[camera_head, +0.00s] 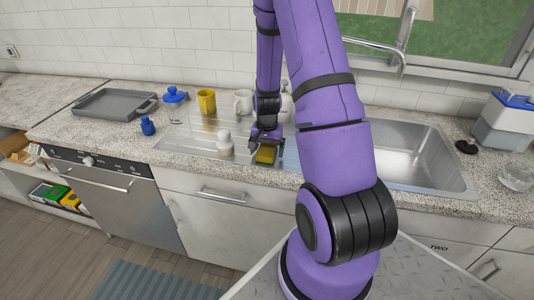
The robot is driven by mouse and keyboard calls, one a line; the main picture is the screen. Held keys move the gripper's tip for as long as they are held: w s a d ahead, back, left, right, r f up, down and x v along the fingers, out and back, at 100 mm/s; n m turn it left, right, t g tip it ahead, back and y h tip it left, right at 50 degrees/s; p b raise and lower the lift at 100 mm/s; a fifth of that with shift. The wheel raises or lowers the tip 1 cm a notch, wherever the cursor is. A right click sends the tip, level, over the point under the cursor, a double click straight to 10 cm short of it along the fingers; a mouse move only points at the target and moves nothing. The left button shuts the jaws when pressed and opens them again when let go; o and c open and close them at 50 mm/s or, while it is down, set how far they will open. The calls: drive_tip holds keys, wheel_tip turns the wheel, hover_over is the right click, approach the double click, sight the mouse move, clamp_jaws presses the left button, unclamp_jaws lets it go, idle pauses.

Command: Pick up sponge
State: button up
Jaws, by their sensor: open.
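The sponge (265,156) is a small yellow block with a darker edge. It lies near the front edge of the metal drainboard, left of the sink. My gripper (266,143) is directly above and behind it, pointing down with its fingers apart. The gripper partly hides the sponge's far side. I cannot tell whether the fingers touch the sponge.
Behind are a white mug (243,102), a yellow mug (206,101) and a blue-lidded container (174,96). The sink (410,150) is right.

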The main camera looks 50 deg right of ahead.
drive_tip(key=shift+f, duration=0.55)
drive_tip(key=c, duration=1.1)
drive_tip(key=shift+o, duration=0.2)
drive_tip(key=shift+r, duration=0.15)
